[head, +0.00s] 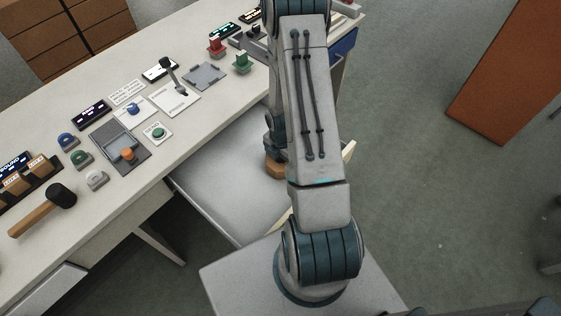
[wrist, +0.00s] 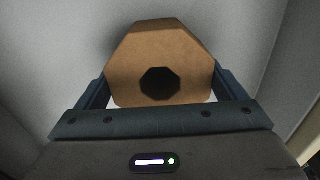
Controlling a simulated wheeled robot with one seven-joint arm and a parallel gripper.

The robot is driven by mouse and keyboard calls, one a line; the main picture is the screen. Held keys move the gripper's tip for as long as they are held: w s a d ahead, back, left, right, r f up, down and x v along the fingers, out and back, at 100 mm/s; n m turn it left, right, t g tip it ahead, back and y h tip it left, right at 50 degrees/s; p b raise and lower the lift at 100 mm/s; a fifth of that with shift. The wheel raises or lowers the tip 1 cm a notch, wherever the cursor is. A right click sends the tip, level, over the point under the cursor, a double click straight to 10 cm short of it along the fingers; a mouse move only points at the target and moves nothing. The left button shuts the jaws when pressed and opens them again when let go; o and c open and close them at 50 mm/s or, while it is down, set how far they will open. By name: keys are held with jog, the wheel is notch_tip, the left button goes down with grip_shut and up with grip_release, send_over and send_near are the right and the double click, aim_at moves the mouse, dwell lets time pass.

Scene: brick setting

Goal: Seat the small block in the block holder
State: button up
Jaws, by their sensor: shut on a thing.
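My gripper (wrist: 162,92) is shut on a tan wooden block (wrist: 160,50) with chamfered corners and a dark octagonal hole in its near face. One finger is on each side of it. In the head view the same block (head: 276,169) shows partly behind my arm, over the open drawer; whether it touches the drawer floor I cannot tell. On the desk at the far left is a dark rack (head: 32,192) with tan labelled blocks (head: 39,167) in it. It may be the block holder, but I cannot tell for sure.
The open drawer (head: 215,180) is pale grey, and its walls rise around my gripper. The desk (head: 120,197) carries a mallet (head: 45,208), coloured buttons (head: 83,159), a lever (head: 172,77) and a grey plate (head: 205,75). An orange-brown cabinet (head: 515,75) stands at right; floor between is clear.

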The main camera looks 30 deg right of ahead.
notch_tip(320, 180, up, 18)
jog(key=p, duration=0.7)
jog(key=w+a+f+m+b, duration=0.2)
jog(key=w+a+m, duration=0.2)
jog(key=m, duration=0.7)
jog(key=w+a+f+m+b, duration=0.2)
jog(key=a+m, duration=0.5)
jog(key=m, duration=0.4)
jog(key=shift+w+a+b, duration=0.4)
jog(key=shift+w+b, duration=0.35)
jog(key=shift+w, duration=0.15)
